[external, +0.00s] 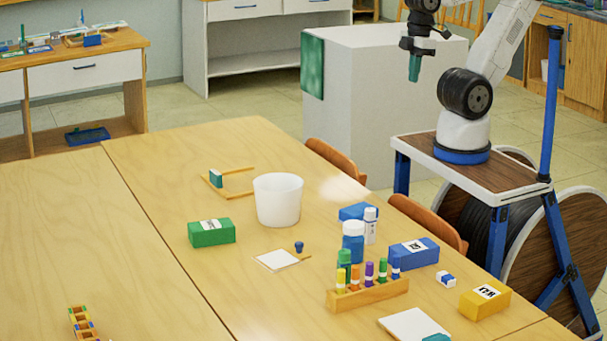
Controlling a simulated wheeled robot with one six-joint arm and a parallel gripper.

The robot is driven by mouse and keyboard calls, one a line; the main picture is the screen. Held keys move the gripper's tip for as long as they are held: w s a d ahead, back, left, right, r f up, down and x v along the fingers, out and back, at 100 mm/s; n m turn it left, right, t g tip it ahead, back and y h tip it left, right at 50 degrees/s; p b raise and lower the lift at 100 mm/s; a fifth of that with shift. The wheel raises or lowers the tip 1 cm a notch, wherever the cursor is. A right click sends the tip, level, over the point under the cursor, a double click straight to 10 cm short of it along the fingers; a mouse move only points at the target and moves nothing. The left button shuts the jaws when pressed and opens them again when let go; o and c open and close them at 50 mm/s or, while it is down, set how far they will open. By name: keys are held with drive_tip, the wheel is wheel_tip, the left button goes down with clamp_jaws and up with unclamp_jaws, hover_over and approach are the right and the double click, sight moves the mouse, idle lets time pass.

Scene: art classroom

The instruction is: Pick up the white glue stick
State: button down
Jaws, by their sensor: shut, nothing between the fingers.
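The white glue stick (370,226) stands upright on the wooden table, just right of and slightly behind a blue bottle with a pale cap (353,242). It is near a blue box (357,211) behind it. My gripper (414,76) is high up at the top right, pointing down in front of the white cabinet, well away from and above the glue stick. Its teal fingers look shut, with nothing seen between them.
A rack of coloured markers (368,296) stands in front of the glue stick. A blue box (414,253) is at its right, a white bucket (278,200) at its left. A yellow box (485,298) and green box (211,232) lie farther out. Table left is mostly clear.

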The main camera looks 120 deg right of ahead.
drive_tip(key=c, duration=1.1)
unclamp_jaws()
